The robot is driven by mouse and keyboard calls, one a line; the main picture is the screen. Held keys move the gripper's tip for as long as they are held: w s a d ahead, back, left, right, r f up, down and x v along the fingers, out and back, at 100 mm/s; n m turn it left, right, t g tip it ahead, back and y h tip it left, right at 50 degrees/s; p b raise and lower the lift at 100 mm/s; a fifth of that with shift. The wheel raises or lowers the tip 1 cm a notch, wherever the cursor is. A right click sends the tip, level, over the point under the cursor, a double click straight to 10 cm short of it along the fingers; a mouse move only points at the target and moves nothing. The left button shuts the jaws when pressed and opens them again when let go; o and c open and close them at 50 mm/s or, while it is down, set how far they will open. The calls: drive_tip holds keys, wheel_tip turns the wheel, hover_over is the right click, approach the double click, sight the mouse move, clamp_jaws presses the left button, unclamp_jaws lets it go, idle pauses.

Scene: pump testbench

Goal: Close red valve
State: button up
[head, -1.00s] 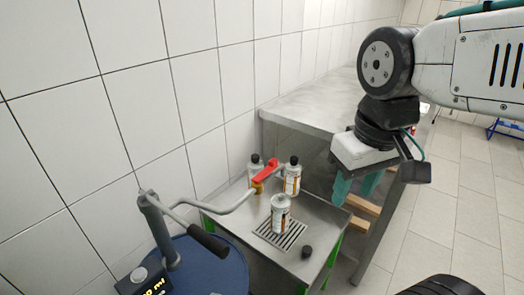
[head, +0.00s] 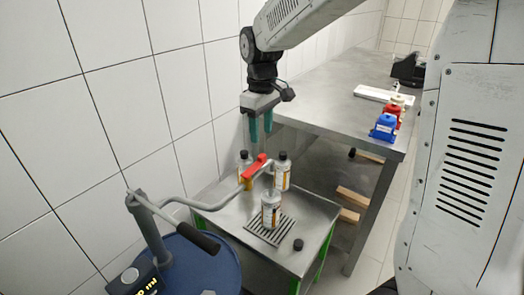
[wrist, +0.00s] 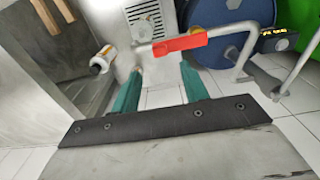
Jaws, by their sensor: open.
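The red valve handle (head: 255,168) sits at the end of a grey pipe (head: 205,206) over a small steel table. My gripper (head: 260,138) is open and empty, pointing down just above the handle. In the wrist view the red handle (wrist: 180,43) lies beyond and across the gap between the teal fingertips (wrist: 162,70). The fingers appear apart from it. An open bottle (head: 271,210) stands under the pipe end on the drain grate. The yellow valve body is mostly hidden.
Two capped bottles, left (head: 244,168) and right (head: 283,172), stand close around the handle. A loose black cap (head: 298,244) lies at the table's front right. The blue barrel (head: 205,262) with its pump is at left. A large steel bench (head: 330,90) is behind.

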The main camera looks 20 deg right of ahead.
sight(262, 155)
wheel_tip(262, 155, down, 7)
drive_tip(key=shift+f, duration=0.15)
drive_tip(key=shift+c, duration=0.4)
clamp_jaws()
